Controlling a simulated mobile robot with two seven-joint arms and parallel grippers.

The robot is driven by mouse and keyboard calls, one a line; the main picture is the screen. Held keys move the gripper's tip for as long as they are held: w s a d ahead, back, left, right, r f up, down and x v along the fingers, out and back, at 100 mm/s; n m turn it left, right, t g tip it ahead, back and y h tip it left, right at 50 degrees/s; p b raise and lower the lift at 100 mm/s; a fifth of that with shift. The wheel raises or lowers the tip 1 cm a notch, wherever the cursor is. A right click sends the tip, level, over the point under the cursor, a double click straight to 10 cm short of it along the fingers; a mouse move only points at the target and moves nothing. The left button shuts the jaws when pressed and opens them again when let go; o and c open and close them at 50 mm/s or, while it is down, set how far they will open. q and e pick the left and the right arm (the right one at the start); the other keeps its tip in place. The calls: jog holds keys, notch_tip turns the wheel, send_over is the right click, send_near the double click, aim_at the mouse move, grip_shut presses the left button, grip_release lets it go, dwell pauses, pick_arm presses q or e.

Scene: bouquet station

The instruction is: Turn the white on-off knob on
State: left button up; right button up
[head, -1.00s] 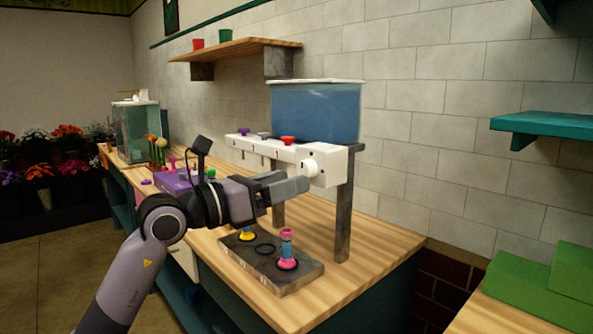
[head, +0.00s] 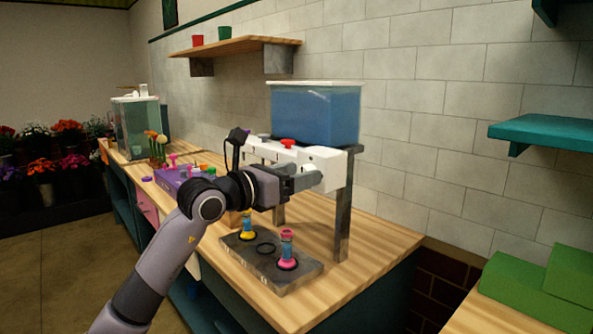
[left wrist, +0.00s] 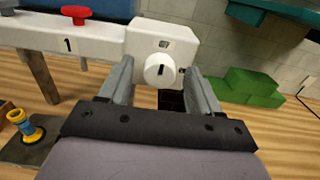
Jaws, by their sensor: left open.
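The white round on-off knob (left wrist: 160,70) sits on the front of the white box at the end of the valve bar, with a dark mark line on its face that stands about upright. My left gripper (left wrist: 160,77) is open, with one finger on each side of the knob in the left wrist view. A gap shows between each finger and the knob, and I cannot tell how deep the fingers reach along it. In the head view my left gripper (head: 305,180) is in front of the white box (head: 328,167) and hides most of the knob. My right gripper is not in view.
A blue water tank (head: 315,113) stands above the white bar, which carries a red knob (head: 288,143). Below is a grey holder (head: 262,267) with small colourful nozzles. Green blocks (head: 535,290) lie at the right. The wooden counter in front is partly free.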

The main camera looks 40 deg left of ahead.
pick_arm(q)
jog(key=c, duration=1)
jog(key=shift+d+f+m+b, duration=0.1)
jog(key=shift+m+b, duration=2.85)
jog(key=shift+m, duration=1.5)
jog(key=shift+d+f+m+b, duration=0.1)
jog(key=shift+m+b, duration=2.85)
jog(key=shift+m, duration=1.5)
jog(key=o, duration=1)
